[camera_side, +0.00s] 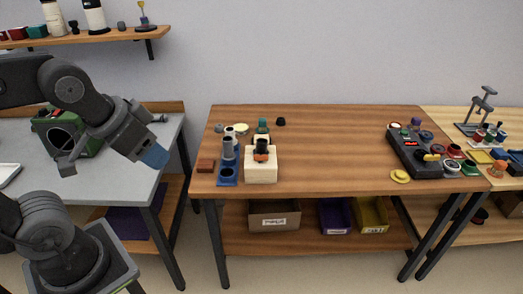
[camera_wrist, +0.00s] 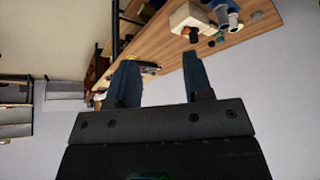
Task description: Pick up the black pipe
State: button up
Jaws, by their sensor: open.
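A short black pipe (camera_side: 262,145) stands upright on a cream block (camera_side: 261,168) near the front left of the wooden table, with an orange band around its lower part. In the wrist view the black pipe (camera_wrist: 190,33) shows small at the top, against the cream block (camera_wrist: 188,17). My gripper (camera_side: 154,157) is up in the air to the left of the wooden table, well apart from the pipe. Its two blue fingers are spread in the wrist view (camera_wrist: 161,78), with nothing between them.
Beside the block stands a blue holder (camera_side: 228,176) with grey tubes. A dark control box (camera_side: 417,150) sits at the right. The table's middle is clear. A wall shelf (camera_side: 75,40) hangs above my arm.

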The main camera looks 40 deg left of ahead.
jog(key=o, duration=0.4)
jog(key=shift+c, duration=0.2)
jog(key=n+g+y, duration=0.2)
jog(key=n+y, duration=0.1)
jog(key=n, duration=0.4)
send_over(262, 142)
jog(key=s+d, duration=0.4)
notch_tip(262, 142, down, 11)
jog(key=x, duration=0.8)
jog(key=shift+w+f, duration=0.1)
jog(key=shift+a+x, duration=0.25)
jog(key=shift+x, duration=1.15)
jog(key=shift+a+x, duration=0.25)
jog(key=shift+x, duration=1.1)
